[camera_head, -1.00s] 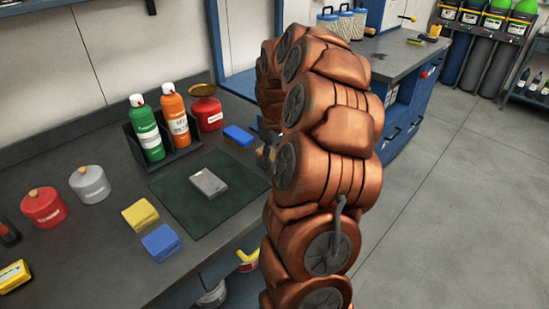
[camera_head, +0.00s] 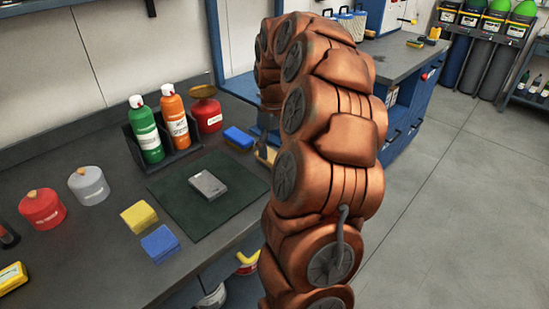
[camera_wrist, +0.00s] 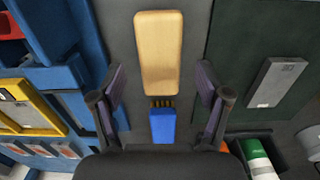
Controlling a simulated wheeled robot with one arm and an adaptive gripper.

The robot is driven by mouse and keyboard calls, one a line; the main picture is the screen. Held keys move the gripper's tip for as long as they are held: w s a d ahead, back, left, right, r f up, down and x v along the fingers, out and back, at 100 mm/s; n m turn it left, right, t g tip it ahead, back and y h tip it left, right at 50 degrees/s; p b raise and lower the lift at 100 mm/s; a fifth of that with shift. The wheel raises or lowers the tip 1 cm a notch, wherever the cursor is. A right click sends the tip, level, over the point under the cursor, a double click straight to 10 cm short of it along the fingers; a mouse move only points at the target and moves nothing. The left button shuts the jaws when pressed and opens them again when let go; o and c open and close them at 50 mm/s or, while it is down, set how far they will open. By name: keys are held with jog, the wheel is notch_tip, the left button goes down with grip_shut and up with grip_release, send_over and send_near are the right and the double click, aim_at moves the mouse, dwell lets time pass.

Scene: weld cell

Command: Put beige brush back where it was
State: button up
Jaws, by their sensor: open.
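The beige brush (camera_wrist: 158,52) is a long rounded beige block, lying on the grey bench in the wrist view. In the head view only a small beige part of it (camera_head: 267,155) shows beside my arm. My gripper (camera_wrist: 161,88) is open and empty. Its two dark fingers stand apart on either side of the near end of the beige brush, with no contact visible. A blue block (camera_wrist: 162,126) with short yellowish bristles at its edge lies nearer the palm. In the head view my gripper (camera_head: 264,135) is mostly hidden by my copper-coloured arm.
A dark green mat (camera_head: 190,215) with a grey box (camera_head: 208,185) lies beside the beige brush. A black rack holds a green bottle (camera_head: 146,130) and an orange bottle (camera_head: 175,122). A red can (camera_head: 207,115) stands behind. Yellow and blue sponges lie left of the mat.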

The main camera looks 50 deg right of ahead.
aim_at(274, 157)
jog(key=shift+r, duration=3.55)
jog(key=s+a+f+n, duration=0.1)
jog(key=s+a, duration=0.2)
jog(key=a, duration=0.8)
jog(key=s+a+f+n, duration=0.1)
jog(key=s+a, duration=0.2)
jog(key=a, duration=0.8)
jog(key=s+a+f+m+g, duration=0.1)
jog(key=s+a+f, duration=0.3)
jog(key=s, duration=0.4)
jog(key=s+a+f, duration=0.4)
jog(key=s+a, duration=0.2)
jog(key=s, duration=0.3)
jog(key=shift+s+a+m+g+b, duration=0.15)
jog(key=shift+s+m+g+b, duration=0.1)
jog(key=shift+m+g+b, duration=0.15)
notch_tip(274, 157, up, 6)
jog(key=p, duration=0.6)
jog(key=shift+r, duration=0.15)
